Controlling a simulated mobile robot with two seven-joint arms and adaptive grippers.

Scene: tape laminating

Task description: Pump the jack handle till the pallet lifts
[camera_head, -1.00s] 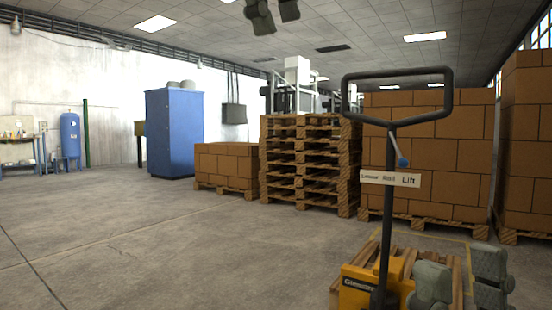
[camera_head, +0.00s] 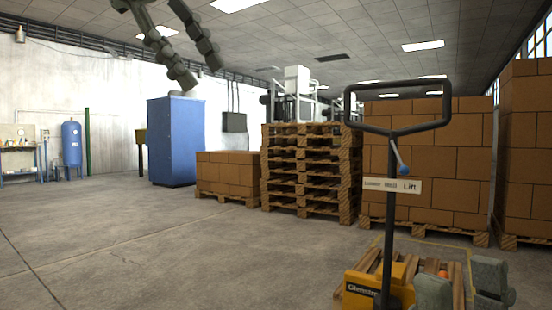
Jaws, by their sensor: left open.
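The pallet jack's black loop handle (camera_head: 398,131) stands upright on a dark pole at right. A white label (camera_head: 393,186) ending in "Lift" and a small lever with a blue knob (camera_head: 403,170) are on the pole. The jack's yellow body (camera_head: 362,290) is at the bottom. A wooden pallet (camera_head: 411,268) is behind it, mostly hidden. My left gripper (camera_head: 203,76) hangs from the top, open and empty, well left of and above the handle. My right gripper (camera_head: 462,288) is low, right of the pole, its two grey fingers apart, its lower part cut off.
A pallet stack (camera_head: 308,170) and brown boxes on pallets (camera_head: 427,165) stand behind the jack. A blue cabinet (camera_head: 175,140) is farther left. The concrete floor (camera_head: 170,240) at left is clear. An orange spot (camera_head: 443,274) shows between my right fingers.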

